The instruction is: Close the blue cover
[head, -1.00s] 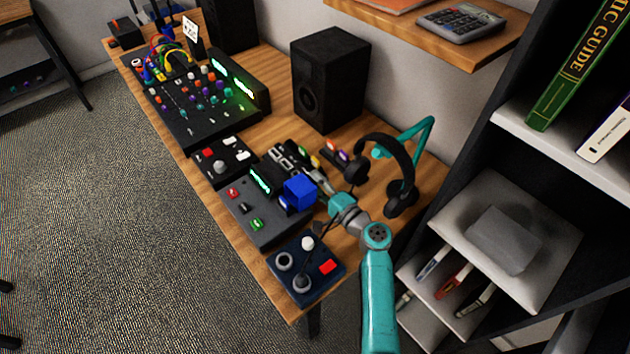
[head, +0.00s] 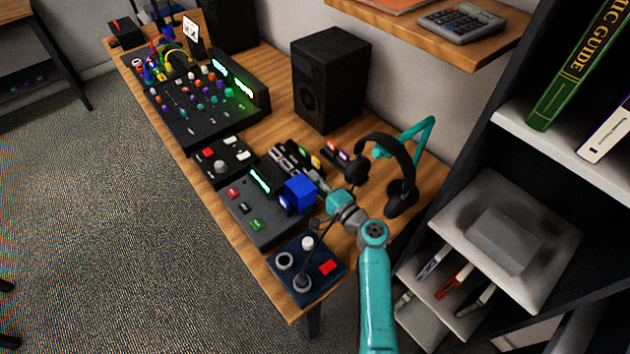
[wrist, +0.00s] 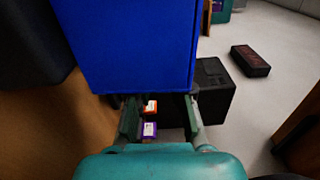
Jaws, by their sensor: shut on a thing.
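The blue cover (head: 300,189) is a box-like blue piece at the right end of the dark control panel (head: 262,222). It stands raised, with a glowing blue part (head: 287,204) showing just below and left of it. In the wrist view the cover (wrist: 128,45) fills the upper middle, close to the camera. My gripper (head: 321,188) is at the cover's right side, shut on it. In the wrist view my gripper (wrist: 162,104) has a finger on either side at the cover's lower edge; the exact contact is hidden.
A joystick box (head: 318,268) with a red button stands at the table's near corner. A black speaker (head: 327,80) stands behind. A mixer (head: 205,105) is farther left. A shelf (head: 510,215) is at right.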

